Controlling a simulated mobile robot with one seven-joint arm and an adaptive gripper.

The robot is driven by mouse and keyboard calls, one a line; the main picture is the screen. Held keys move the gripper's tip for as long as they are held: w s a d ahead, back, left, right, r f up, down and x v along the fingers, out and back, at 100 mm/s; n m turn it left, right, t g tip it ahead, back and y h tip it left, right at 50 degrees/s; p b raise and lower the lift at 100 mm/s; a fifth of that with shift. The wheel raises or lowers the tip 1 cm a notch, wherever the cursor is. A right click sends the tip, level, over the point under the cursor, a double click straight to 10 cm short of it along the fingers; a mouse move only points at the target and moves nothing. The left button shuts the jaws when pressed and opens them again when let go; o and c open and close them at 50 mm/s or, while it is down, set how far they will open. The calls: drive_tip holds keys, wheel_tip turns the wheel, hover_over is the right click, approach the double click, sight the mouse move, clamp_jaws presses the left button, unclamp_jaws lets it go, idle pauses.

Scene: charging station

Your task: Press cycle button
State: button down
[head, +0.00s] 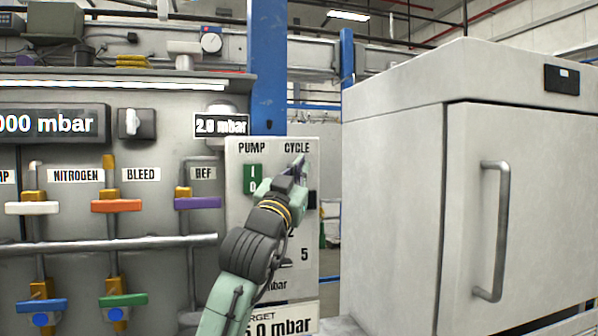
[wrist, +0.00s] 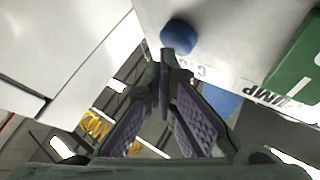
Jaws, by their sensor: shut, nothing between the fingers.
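The control panel (head: 240,210) is a pale upright plate with the labels PUMP and CYCLE at its top. My gripper (head: 299,168) is shut and empty, its tips in front of the panel just under the CYCLE label (head: 297,148). In the head view the gripper hides the cycle button. In the wrist view the round blue button (wrist: 181,35) shows on the panel, right by the tips of my gripper (wrist: 164,72). The tips overlap its lower edge; I cannot tell whether they touch it. The green pump switch (head: 252,178) is to the left.
A large white oven-like cabinet (head: 395,200) with a handle (head: 497,230) stands to the right of the panel. A valve board with coloured handles, such as a purple one (head: 198,202), is on the left. A narrow gap lies between panel and cabinet.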

drive_tip(key=shift+w+a+p, duration=0.15)
drive_tip(key=shift+w+p, duration=0.15)
drive_tip(key=shift+w, duration=0.2)
idle(0.5)
drive_tip(key=shift+s, duration=0.15)
drive_tip(key=shift+s+d+b, duration=0.3)
drive_tip(key=shift+s+b, duration=0.05)
drive_tip(key=shift+s, duration=0.4)
drive_tip(key=shift+s, duration=0.1)
drive_tip(key=s, duration=0.1)
drive_tip(key=s+d+b, duration=0.1)
drive_tip(key=s, duration=0.2)
drive_tip(key=shift+s+d, duration=0.25)
drive_tip(key=shift+s, duration=0.05)
idle(0.6)
